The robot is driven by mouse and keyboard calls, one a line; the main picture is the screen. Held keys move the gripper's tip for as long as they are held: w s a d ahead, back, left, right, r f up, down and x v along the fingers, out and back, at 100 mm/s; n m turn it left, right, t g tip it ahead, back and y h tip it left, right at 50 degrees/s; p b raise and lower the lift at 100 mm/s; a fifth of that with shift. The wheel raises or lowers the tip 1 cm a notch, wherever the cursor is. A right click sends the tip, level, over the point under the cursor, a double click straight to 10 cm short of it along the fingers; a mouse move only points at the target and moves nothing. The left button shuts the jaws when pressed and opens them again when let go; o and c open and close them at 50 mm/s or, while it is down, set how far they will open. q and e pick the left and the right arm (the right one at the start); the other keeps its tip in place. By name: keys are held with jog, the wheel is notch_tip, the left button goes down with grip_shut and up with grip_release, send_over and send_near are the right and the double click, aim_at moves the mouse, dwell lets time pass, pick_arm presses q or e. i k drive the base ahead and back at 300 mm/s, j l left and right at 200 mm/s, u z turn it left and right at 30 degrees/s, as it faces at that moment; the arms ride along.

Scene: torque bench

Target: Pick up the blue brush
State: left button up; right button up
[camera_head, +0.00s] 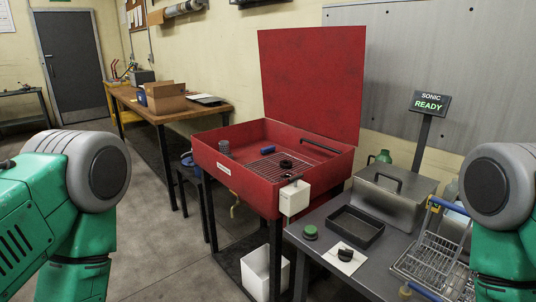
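A small blue object (267,150), which looks like the blue brush, lies inside the red parts-washer basin (230,182) near its back wall. It is too small to make out bristles. A dark round part (286,164) and a grey cylinder (224,147) are also in the basin, apart from it. Only upper parts of my two green arms show at the left and right edges. Neither gripper is in view.
The basin's red lid (312,88) stands open behind it. A white box (294,198) hangs on its front. At right a grey bench (322,238) holds a black tray (343,227), a steel ultrasonic tank (391,196) and a wire basket (434,262). Open floor lies at left.

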aim_at(266, 150)
jog(key=u, duration=1.05)
jog(key=i+u, duration=0.25)
jog(key=i, duration=2.65)
jog(key=i+j, duration=0.15)
jog(key=i, duration=1.2)
jog(key=i+z, duration=0.1)
jog(key=i, duration=1.2)
jog(key=i+z, duration=0.1)
jog(key=z, duration=0.85)
jog(key=i+j+z, duration=0.1)
jog(key=z, duration=0.4)
jog(key=j+z, duration=0.15)
jog(key=z, duration=0.3)
